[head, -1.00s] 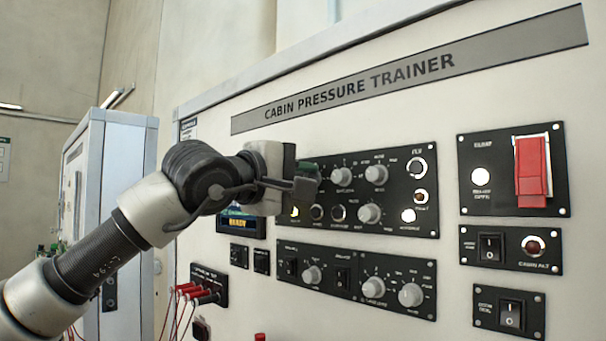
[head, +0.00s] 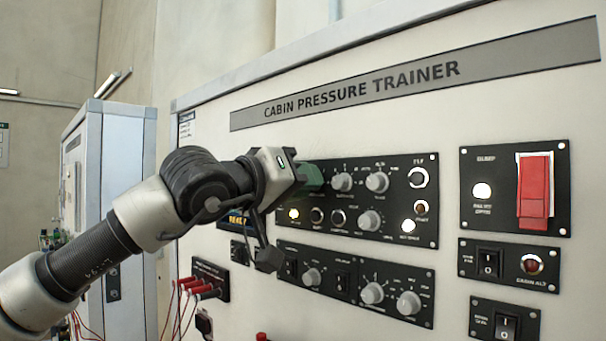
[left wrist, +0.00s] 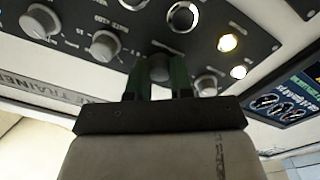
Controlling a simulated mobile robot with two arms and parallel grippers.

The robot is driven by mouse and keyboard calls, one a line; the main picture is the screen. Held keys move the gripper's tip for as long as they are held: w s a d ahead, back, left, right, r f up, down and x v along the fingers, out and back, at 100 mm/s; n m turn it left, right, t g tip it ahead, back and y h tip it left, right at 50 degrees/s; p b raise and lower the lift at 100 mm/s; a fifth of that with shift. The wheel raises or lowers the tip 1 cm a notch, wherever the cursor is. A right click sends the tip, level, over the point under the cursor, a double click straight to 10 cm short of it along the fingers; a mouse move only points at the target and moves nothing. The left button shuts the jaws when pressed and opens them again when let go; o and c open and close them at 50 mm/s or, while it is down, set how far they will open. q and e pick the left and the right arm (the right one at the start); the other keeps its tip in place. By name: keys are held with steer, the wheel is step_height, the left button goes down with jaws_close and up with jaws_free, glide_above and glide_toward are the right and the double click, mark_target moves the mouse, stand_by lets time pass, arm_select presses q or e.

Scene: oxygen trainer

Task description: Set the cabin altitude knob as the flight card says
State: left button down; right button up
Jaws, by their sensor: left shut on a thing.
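My left gripper (head: 312,177) reaches in from the left to the upper left of the black knob panel (head: 428,201). Its green fingers (left wrist: 160,76) are shut on a round knob (left wrist: 158,66) in the left wrist view. The fingers cover much of this knob, so its pointer and label cannot be read, and I cannot confirm that it is the cabin altitude knob. In the head view my gripper hides it. Grey knobs sit on both sides of it, one (left wrist: 105,45) to the left and one (left wrist: 205,85) to the right. My right gripper is not in view.
Right of the gripper are two more upper knobs (head: 342,182) (head: 377,182) and a lower one (head: 370,220). A red guarded switch (head: 535,188) is further right. Red plugs with wires (head: 198,288) are below the arm. A small notice (head: 186,127) is unreadable.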

arm_select(q)
steer(key=shift+d+f+m+p, duration=0.15)
steer(key=shift+m+p, duration=0.2)
steer(key=shift+m, duration=0.6)
steer(key=shift+a+f+m+p, duration=0.15)
steer(key=shift+m+p, duration=0.15)
steer(key=shift+m, duration=0.65)
steer(key=shift+d+f, duration=0.1)
steer(key=c, duration=1)
jaws_free()
steer(key=shift+r, duration=0.25)
steer(key=shift+s, duration=0.1)
steer(key=b+v, duration=0.4)
steer(key=v, duration=0.7)
steer(key=shift+b, duration=0.4)
steer(key=shift+r, duration=0.1)
